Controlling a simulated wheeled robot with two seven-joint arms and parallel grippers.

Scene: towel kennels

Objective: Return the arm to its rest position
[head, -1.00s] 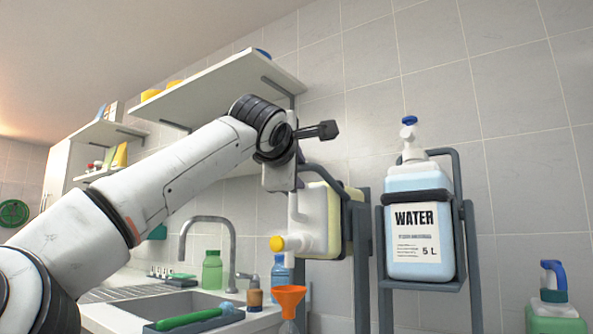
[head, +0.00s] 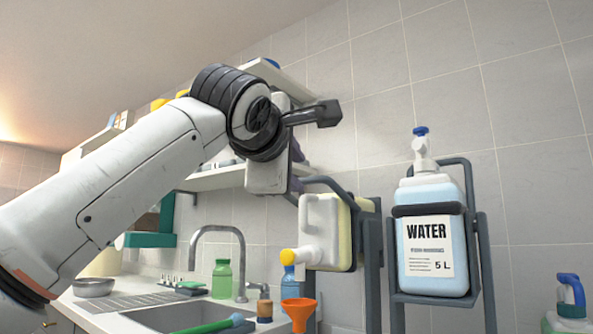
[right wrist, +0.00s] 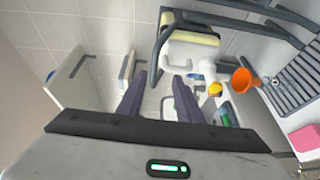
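My right gripper (head: 298,168) is raised in front of the wall, seen mostly from behind and partly hidden by my wrist. In the right wrist view its two dark fingers (right wrist: 158,95) stand apart with nothing between them. A jug with a yellow cap (head: 322,235) is tipped in a dark stand behind and below the gripper; no contact can be made out. My left gripper is not in view.
A blue WATER jug (head: 430,210) hangs in another stand at right. An orange funnel (head: 299,312), a green bottle (head: 222,278) and a tap (head: 240,258) are below, by the sink. A wall shelf (head: 292,84) is partly behind my wrist.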

